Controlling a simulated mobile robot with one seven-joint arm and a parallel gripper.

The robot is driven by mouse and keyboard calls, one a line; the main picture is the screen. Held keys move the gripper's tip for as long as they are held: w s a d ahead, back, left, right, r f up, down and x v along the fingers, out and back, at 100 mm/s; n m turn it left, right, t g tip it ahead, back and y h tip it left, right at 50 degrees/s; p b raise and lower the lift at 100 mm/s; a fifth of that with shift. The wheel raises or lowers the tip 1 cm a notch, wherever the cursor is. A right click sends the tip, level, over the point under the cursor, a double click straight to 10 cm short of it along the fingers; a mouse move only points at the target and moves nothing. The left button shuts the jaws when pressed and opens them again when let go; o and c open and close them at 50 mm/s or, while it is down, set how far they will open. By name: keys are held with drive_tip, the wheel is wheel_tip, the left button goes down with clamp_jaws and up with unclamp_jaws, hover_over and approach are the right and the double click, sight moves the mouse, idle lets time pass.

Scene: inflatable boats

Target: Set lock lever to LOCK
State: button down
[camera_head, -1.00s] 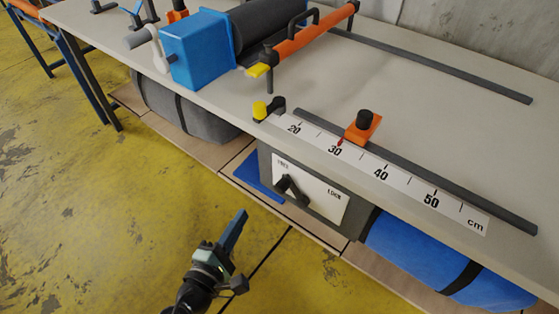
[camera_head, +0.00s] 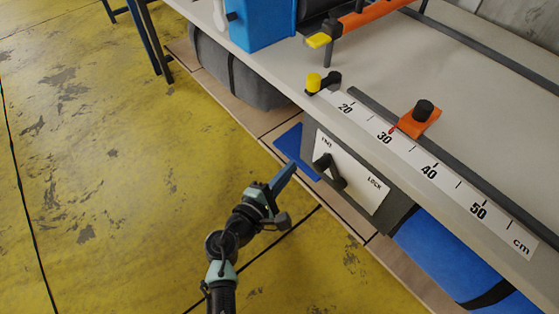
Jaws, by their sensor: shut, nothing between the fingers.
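The black lock lever (camera_head: 331,172) sits on a white plate (camera_head: 357,186) fixed to a grey box under the table's front edge. The plate reads FREE at its left end and LOCK at its right end. The lever's pivot looks nearer the left part of the plate; which mark it is set to is hard to tell. My gripper (camera_head: 288,172) is shut and empty. It is in front of the box, left of the lever in the picture, with a visible gap between them.
The tabletop (camera_head: 370,60) carries a centimetre ruler (camera_head: 430,172), an orange slider with a black knob (camera_head: 417,119) and a yellow-capped part (camera_head: 318,83). A blue roll (camera_head: 450,258) and a grey roll (camera_head: 240,75) lie on the shelf below. The yellow floor (camera_head: 110,180) is clear.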

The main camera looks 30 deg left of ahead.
drive_tip(key=shift+w+d+r+p, duration=0.3)
drive_tip(key=shift+w+d, duration=0.4)
drive_tip(key=shift+d, duration=0.2)
drive_tip(key=shift+w+d+r+p, duration=0.15)
drive_tip(key=shift+w+d+r, duration=0.15)
drive_tip(key=shift+w+d, duration=0.45)
drive_tip(key=shift+d+b, duration=0.15)
drive_tip(key=shift+b, duration=0.25)
drive_tip(key=shift+s+d+r+m+b, duration=0.1)
drive_tip(key=shift+d+r+m+b, duration=0.05)
drive_tip(key=shift+m+b, duration=0.3)
